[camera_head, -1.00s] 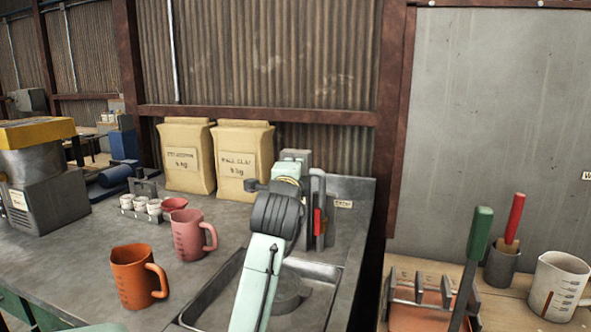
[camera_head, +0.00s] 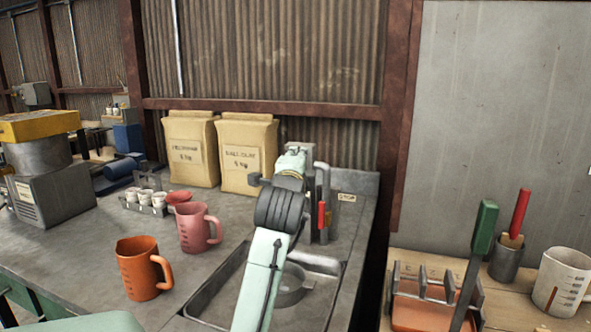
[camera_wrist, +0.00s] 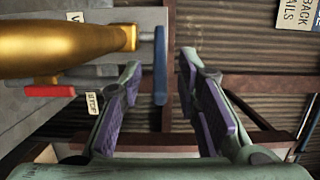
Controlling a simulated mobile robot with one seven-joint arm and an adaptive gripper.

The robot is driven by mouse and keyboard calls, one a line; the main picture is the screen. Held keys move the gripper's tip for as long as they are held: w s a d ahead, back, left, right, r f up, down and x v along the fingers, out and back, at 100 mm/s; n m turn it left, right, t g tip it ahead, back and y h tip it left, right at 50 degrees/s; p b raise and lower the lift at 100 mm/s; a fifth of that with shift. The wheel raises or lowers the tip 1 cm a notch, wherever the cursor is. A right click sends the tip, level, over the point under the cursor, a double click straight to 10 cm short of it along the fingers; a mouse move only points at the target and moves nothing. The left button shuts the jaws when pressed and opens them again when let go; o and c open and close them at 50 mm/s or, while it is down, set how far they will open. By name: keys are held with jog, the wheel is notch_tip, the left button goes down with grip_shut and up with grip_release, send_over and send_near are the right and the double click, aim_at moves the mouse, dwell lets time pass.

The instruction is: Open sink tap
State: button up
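The sink tap has an upright grey pipe (camera_head: 324,180) at the back of the sink (camera_head: 332,262) in the head view. A red lever (camera_head: 321,215) is on its near side. In the wrist view the tap's spout (camera_wrist: 65,48) looks golden at the left. The red lever (camera_wrist: 48,91) is below it, and a blue lever (camera_wrist: 160,66) is at its right end. My gripper (camera_wrist: 160,66) is open, its two fingers on either side of the blue lever. I cannot tell whether they touch it. In the head view my arm hides part of the tap and sink.
An orange jug (camera_head: 140,268) and a pink jug (camera_head: 194,230) stand on the counter left of the sink. Several small cups (camera_head: 146,197) and two paper bags (camera_head: 248,155) are behind. A wooden bench (camera_head: 430,262) with tools is at the right.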

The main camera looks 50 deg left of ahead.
jog(key=v, duration=1.1)
jog(key=shift+d, duration=0.15)
jog(key=shift+s, duration=0.15)
